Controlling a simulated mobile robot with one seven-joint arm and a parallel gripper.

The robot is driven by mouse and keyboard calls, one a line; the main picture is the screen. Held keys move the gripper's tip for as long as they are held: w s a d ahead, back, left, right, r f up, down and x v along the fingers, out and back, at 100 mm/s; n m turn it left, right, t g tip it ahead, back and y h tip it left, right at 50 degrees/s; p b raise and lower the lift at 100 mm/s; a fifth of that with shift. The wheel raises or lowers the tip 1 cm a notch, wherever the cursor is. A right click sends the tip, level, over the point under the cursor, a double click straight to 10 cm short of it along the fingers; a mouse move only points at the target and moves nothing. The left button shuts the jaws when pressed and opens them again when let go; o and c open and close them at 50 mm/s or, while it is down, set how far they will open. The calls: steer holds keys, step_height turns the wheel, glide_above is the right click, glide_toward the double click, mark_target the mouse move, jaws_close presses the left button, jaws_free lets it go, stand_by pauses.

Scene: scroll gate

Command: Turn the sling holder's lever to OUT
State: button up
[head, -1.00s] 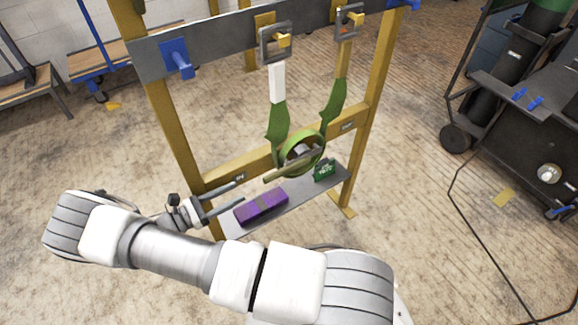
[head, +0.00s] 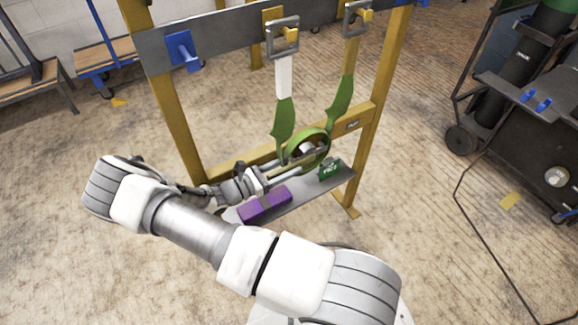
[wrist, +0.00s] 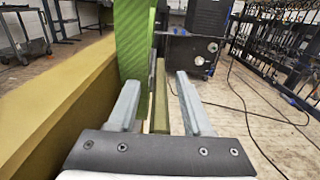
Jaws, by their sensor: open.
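The sling holder is a yellow frame (head: 187,130) with a green sling loop (head: 322,137) hanging low at its crossbar. The tan lever bar (wrist: 160,95) shows in the wrist view, between my fingers and just right of the green band (wrist: 133,50). My gripper (head: 303,163) is open, with its fingers pointing at the loop. In the wrist view my gripper (wrist: 157,88) has one finger on each side of the bar, with a gap to the right finger. In the head view my fingers mostly hide the lever. A small dark plate (head: 352,125) is on the crossbar; its text is too small to read.
A grey shelf (head: 341,182) below the loop carries a purple block (head: 265,205) and a green box (head: 329,170), close under my gripper. A dark cart (head: 520,140) stands at the right.

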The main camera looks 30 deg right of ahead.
steer(key=shift+d, duration=0.25)
jaws_close()
stand_by(1.4)
